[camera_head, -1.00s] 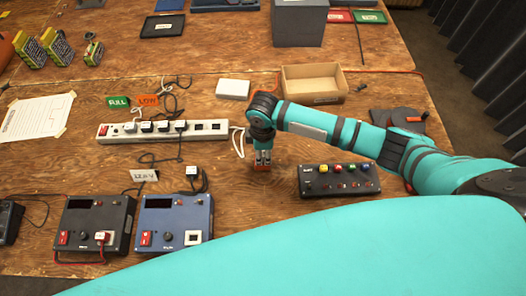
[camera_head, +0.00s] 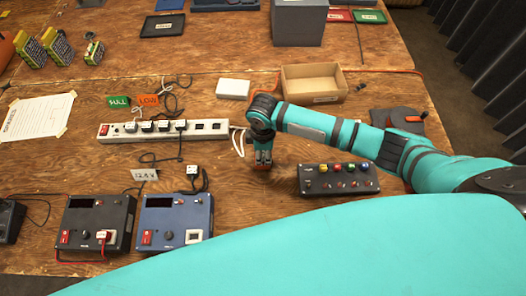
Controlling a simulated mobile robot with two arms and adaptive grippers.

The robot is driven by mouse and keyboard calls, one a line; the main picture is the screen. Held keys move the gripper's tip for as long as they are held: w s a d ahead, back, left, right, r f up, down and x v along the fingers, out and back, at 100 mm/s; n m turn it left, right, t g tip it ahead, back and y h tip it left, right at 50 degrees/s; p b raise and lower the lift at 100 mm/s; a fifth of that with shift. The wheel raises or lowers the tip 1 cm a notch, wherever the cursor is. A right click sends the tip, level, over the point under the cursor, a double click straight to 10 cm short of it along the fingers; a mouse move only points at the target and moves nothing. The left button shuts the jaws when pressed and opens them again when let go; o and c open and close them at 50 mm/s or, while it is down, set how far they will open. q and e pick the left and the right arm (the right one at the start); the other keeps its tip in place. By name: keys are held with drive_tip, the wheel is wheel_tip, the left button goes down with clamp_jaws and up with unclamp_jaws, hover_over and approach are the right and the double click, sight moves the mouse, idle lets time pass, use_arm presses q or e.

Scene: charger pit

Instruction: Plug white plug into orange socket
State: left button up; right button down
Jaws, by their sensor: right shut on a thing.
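My right gripper (camera_head: 263,161) points down at the middle of the table and is shut. A white cord (camera_head: 238,144) from the power strip runs towards it, and the white plug appears to be between its fingers, mostly hidden. The orange socket (camera_head: 262,168) shows as a small orange patch right under the fingertips. I cannot tell how far the plug is in it. My left gripper is not in view.
A white power strip (camera_head: 115,131) with several plugs lies to the left. A black switch box (camera_head: 338,181) stands close on the right. A cardboard box (camera_head: 313,96) and a white box (camera_head: 233,88) are behind. Black (camera_head: 97,217) and blue (camera_head: 176,213) units stand front left.

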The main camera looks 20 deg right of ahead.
drive_tip(key=shift+f, duration=0.2)
drive_tip(key=shift+p, duration=0.35)
idle(0.5)
drive_tip(key=shift+f, duration=0.2)
idle(0.6)
drive_tip(key=c, duration=0.6)
unclamp_jaws()
drive_tip(key=shift+o, duration=0.2)
drive_tip(key=shift+r, duration=0.1)
wheel_tip(320, 180, up, 8)
drive_tip(key=p, duration=0.8)
drive_tip(key=shift+f, duration=0.25)
drive_tip(key=shift+f, duration=0.1)
